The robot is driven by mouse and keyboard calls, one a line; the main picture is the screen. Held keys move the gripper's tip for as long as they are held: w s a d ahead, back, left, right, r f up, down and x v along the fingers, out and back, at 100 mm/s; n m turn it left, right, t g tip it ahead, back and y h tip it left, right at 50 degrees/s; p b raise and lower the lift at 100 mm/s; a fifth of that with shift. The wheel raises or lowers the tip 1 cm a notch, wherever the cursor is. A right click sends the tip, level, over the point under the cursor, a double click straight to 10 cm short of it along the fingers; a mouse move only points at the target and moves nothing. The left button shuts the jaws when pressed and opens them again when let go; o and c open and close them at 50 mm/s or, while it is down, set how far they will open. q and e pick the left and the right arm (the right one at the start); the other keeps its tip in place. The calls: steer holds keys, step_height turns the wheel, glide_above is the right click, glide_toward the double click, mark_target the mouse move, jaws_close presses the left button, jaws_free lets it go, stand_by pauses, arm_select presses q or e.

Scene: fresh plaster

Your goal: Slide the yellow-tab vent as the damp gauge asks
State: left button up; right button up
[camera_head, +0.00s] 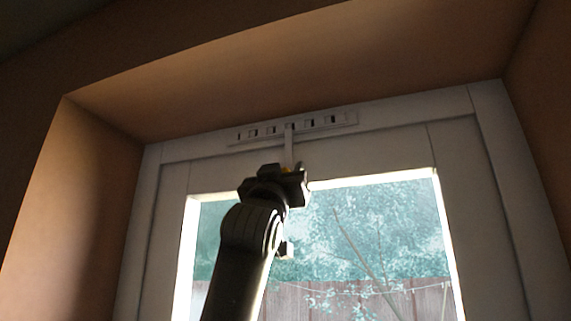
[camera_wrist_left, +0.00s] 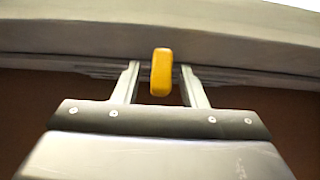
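The vent (camera_head: 324,122) is a pale slotted strip on the top rail of the window frame in the head view. A pale upright bar (camera_head: 289,140) shows in front of it, above my gripper. The yellow tab (camera_wrist_left: 161,72) is plain in the left wrist view; only a small yellow patch (camera_head: 286,169) shows in the head view. My left gripper (camera_head: 288,168) is raised to the tab. In the wrist view its two fingers (camera_wrist_left: 160,80) stand either side of the tab, with a gap on both sides. My right gripper and the damp gauge are not in view.
The white window frame (camera_head: 147,210) sits in a deep plastered recess (camera_head: 250,85). The bright glass pane (camera_head: 375,225) lies behind and below my left gripper. The recess ceiling is close above the vent; the side walls are well clear.

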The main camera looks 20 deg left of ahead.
arm_select(q)
steer(key=shift+w, duration=0.1)
steer(key=shift+c, duration=0.5)
jaws_close()
